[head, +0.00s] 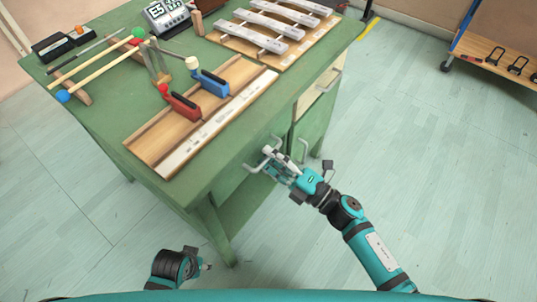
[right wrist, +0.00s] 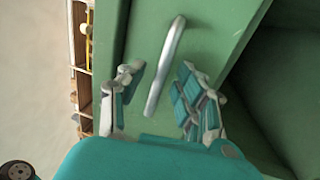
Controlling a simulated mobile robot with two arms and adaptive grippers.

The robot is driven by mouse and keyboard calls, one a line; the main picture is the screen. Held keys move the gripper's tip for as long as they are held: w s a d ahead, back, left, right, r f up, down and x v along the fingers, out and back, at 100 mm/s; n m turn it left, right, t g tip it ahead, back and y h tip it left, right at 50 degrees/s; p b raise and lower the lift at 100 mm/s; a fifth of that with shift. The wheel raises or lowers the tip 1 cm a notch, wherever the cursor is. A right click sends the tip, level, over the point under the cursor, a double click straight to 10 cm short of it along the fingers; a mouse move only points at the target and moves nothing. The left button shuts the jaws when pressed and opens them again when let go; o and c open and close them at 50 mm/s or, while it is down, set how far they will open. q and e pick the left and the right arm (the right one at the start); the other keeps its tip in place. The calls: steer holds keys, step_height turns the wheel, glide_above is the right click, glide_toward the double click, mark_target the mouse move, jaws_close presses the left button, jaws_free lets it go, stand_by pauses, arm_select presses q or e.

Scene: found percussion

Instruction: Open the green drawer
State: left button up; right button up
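The green workbench (head: 222,185) has a green drawer front (head: 234,174) on its side facing me, with a pale metal handle (head: 252,167). My right gripper (head: 268,160) is at this handle. In the right wrist view, the bar handle (right wrist: 165,65) stands on a green front (right wrist: 205,25) and shows between the two spread fingers of my right gripper (right wrist: 155,100). The fingers are apart and not closed on the bar. The drawer looks shut, though my gripper partly hides it. My left gripper (head: 207,267) is low at the bottom, small and partly hidden.
Another handle (head: 304,150) is on a green door to the right. The bench top holds a wooden board with a red clamp (head: 181,105) and blue clamp (head: 212,83), mallets (head: 100,62) and metal bars (head: 255,37). A wooden cart (head: 500,55) stands far right. The floor right is clear.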

steer(key=shift+w+a+r, duration=0.1)
steer(key=shift+w+a, duration=0.15)
steer(key=shift+a, duration=0.1)
steer(key=shift+c, duration=0.2)
jaws_close()
